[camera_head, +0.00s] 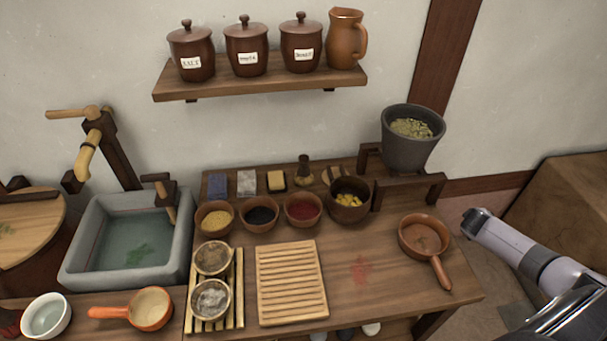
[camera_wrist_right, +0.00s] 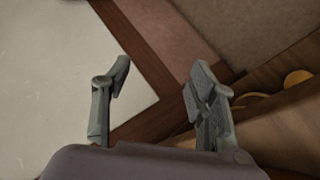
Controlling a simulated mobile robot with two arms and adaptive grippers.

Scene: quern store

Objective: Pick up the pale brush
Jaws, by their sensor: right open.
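A small upright brush (camera_head: 304,171) with a dark handle and paler bristles stands at the back of the wooden counter (camera_head: 380,280), behind the row of bowls. It is the only brush I can make out; its exact colour is hard to tell at this size. My right gripper (camera_head: 474,219) is off the counter's right side, well apart from the brush. In the right wrist view the gripper (camera_wrist_right: 160,72) is open and empty, its fingers apart, facing wall and floor. The brush does not show there. My left gripper is not in view.
In front stand a red-filled bowl (camera_head: 303,222) and a yellow-filled bowl (camera_head: 347,214). A grey mortar (camera_head: 404,150) and a handled pan (camera_head: 411,252) are to the right.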

